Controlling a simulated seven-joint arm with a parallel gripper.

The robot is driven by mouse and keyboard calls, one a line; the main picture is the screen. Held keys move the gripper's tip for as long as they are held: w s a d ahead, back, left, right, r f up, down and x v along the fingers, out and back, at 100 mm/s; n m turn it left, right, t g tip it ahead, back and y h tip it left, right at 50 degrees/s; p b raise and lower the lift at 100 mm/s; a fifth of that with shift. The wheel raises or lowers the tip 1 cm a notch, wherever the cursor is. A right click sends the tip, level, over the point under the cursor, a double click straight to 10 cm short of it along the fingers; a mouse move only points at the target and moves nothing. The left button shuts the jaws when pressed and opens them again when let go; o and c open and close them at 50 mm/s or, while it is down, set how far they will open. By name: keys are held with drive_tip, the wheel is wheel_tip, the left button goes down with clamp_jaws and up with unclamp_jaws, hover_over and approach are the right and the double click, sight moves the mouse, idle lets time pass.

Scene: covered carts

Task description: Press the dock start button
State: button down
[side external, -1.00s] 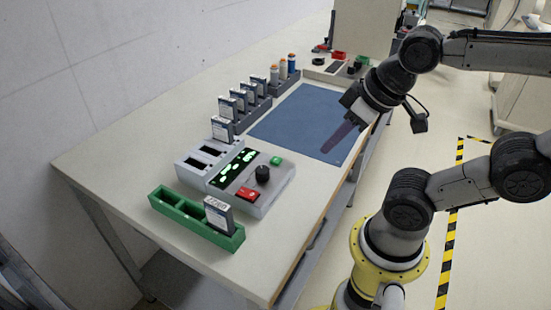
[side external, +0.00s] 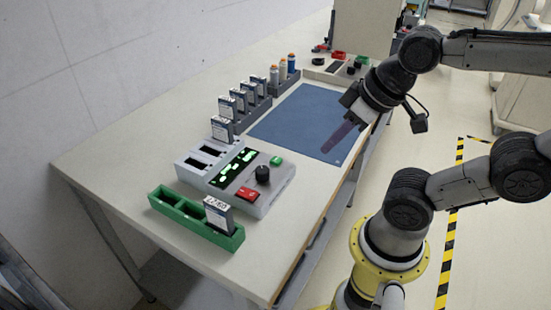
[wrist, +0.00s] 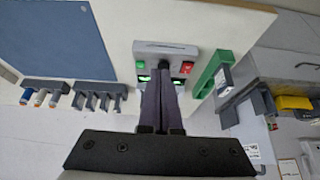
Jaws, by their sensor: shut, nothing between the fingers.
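The dock (side external: 245,180) is a grey box on the table with a lit green display (side external: 232,167), two dark slots, a black knob (side external: 262,174), a green button (side external: 276,160) and a red switch (side external: 247,194). In the wrist view, the green button (wrist: 140,66) and red switch (wrist: 187,67) show on either side of my fingers. My gripper (side external: 327,149) has long purple fingers, shut and empty. It is above the blue mat's near right edge, to the right of the dock and apart from it. In the wrist view, my fingers (wrist: 162,77) hide the middle of the dock.
A green rack (side external: 172,209) holding one labelled block (side external: 217,215) stands in front of the dock. Behind are a dark rack of several similar blocks (side external: 240,102), and bottles (side external: 283,70). The blue mat (side external: 300,118) is clear. A control panel (side external: 335,68) stands at the far end.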

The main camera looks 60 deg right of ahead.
drive_tip(key=w+a+r+m+t+y, duration=0.1)
drive_tip(key=w+a+m+y, duration=0.1)
drive_tip(key=w+a+m, duration=0.3)
drive_tip(key=m+t, duration=0.2)
drive_tip(key=m, duration=1.8)
hover_over(281, 160)
wheel_tip(281, 160, down, 2)
drive_tip(key=shift+d+f, duration=0.1)
drive_tip(key=shift+f, duration=0.1)
drive_tip(key=shift+n, duration=0.3)
drive_tip(key=shift+f, duration=4.4)
drive_tip(key=shift+f, duration=0.15)
drive_tip(key=shift+f, duration=0.25)
